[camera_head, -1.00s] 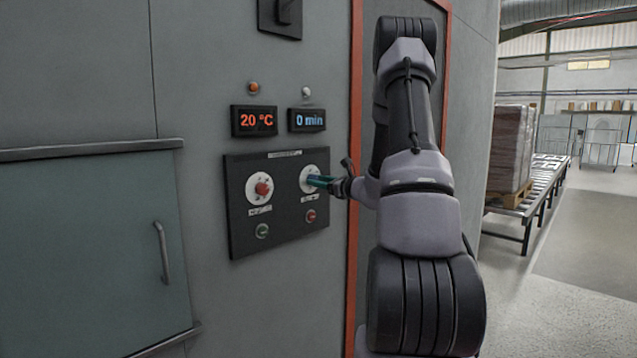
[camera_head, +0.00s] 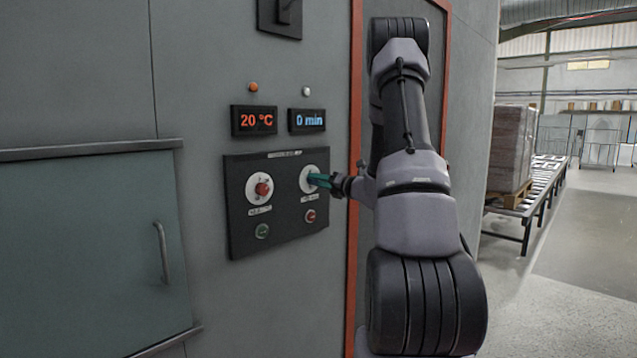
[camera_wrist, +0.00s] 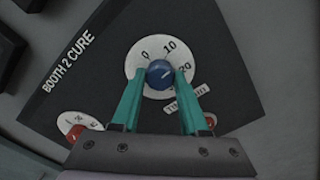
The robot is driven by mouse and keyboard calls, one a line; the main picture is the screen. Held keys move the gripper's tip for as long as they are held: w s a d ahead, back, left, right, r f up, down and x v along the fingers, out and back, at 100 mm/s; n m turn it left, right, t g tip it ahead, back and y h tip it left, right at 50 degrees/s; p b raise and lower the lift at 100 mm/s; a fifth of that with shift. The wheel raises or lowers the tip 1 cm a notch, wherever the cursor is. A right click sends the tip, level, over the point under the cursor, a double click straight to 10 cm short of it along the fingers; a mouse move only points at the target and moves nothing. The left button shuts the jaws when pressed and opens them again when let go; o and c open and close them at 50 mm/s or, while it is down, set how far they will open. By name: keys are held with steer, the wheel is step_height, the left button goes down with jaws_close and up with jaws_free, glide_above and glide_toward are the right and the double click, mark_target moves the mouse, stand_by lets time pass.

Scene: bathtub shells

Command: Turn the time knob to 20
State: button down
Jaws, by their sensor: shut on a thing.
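The time knob (camera_wrist: 159,73) is blue with a pale pointer line, on a white dial (camera_wrist: 138,55) marked 0, 10 and 20. In the wrist view its pointer seems to lie toward the right, but I cannot read its exact setting. My gripper (camera_wrist: 159,82) has teal fingers shut on the knob, one on each side. In the head view my gripper (camera_head: 318,180) reaches the right-hand dial (camera_head: 309,172) from the right and hides the knob. The time display (camera_head: 307,120) above it reads 0 min.
A red temperature knob (camera_head: 263,189) sits on the left dial, below a display (camera_head: 254,120) reading 20 °C. A green button (camera_head: 262,231) and a red button (camera_head: 310,216) sit lower on the black panel (camera_head: 285,240). A handled door (camera_head: 95,250) is at left.

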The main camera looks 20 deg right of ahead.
steer(key=shift+f+m, duration=0.1)
steer(key=shift+m, duration=3.5)
steer(key=shift+d, duration=0.1)
steer(key=shift+c, duration=2.1)
jaws_free()
steer(key=v, duration=1)
steer(key=shift+s, duration=0.4)
